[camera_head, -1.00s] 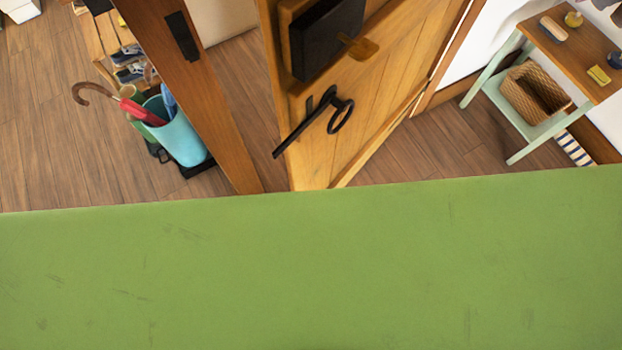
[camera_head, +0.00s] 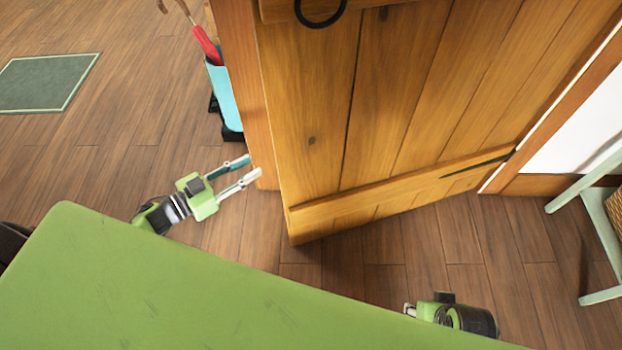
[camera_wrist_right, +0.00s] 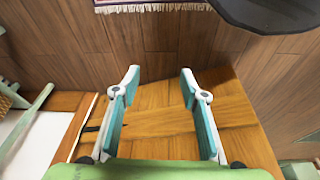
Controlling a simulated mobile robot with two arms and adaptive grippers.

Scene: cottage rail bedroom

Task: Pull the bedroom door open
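The wooden bedroom door (camera_head: 400,110) stands ajar in the head view, its free edge beside the wooden door post (camera_head: 236,80). A black ring handle (camera_head: 320,18) shows on the door at the top edge of the picture; the rest of the latch is out of view. My left gripper (camera_head: 244,170) is open and empty, its fingertips near the foot of the post, left of the door's edge. My right gripper is mostly hidden in the head view. In the right wrist view, it (camera_wrist_right: 158,75) is open and empty, with the door's planks (camera_wrist_right: 160,125) behind its fingers.
A blue umbrella bin (camera_head: 224,95) stands behind the post. A dark green mat (camera_head: 48,82) lies at the left. A fringed rug (camera_wrist_right: 150,5) shows in the right wrist view. Bare plank floor lies before the door.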

